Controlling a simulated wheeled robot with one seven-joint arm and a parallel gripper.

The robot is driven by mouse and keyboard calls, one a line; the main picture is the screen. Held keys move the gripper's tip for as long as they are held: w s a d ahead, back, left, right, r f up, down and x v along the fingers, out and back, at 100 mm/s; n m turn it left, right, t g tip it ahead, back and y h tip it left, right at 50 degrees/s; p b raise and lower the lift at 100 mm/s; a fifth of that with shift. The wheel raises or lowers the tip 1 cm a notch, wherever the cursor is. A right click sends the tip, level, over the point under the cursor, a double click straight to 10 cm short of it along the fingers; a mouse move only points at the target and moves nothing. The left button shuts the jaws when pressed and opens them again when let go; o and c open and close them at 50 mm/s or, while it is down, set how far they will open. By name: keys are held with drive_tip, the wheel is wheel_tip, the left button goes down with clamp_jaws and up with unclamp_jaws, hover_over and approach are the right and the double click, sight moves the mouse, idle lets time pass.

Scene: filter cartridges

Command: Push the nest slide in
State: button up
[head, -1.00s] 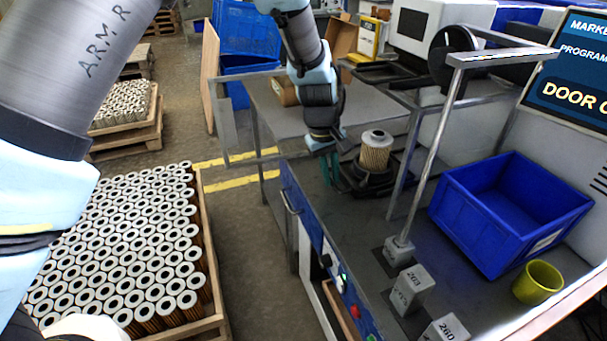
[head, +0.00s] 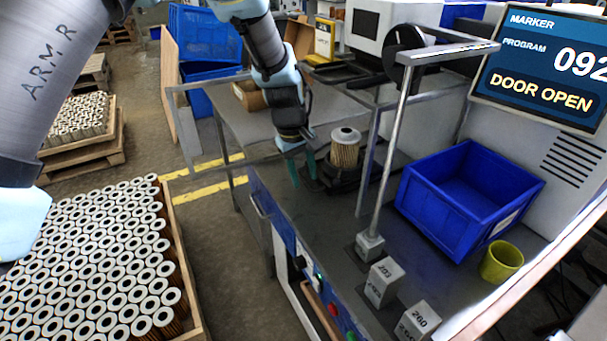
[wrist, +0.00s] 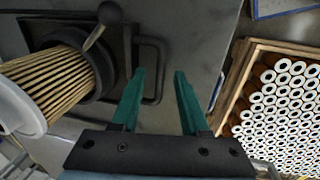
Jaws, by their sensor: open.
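The nest slide (head: 318,187) is a dark slide on the grey bench. Its round nest holds a pleated filter cartridge (head: 345,150) with a pale end cap, standing upright. The cartridge also shows at the left of the wrist view (wrist: 55,80), in the dark nest ring (wrist: 101,68). A black loop handle (wrist: 160,50) sticks out from the slide. My gripper (head: 303,172) has teal fingers and is beside the slide, on its left in the head view.
A screen (head: 545,65) reads "DOOR OPEN". A metal post (head: 388,150) and frame stand right of the slide. A blue bin (head: 465,200), a yellow cup (head: 501,261) and marked blocks (head: 384,281) are on the bench. A crate of cartridges (head: 190,300) stands at left.

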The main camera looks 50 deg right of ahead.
sight(286, 184)
wheel_tip(286, 184, up, 11)
drive_tip(key=a+b, duration=0.1)
drive_tip(key=b, duration=0.1)
drive_tip(key=shift+w+a+f, duration=0.2)
drive_tip(key=shift+w+a, duration=0.15)
drive_tip(key=shift+a, duration=0.05)
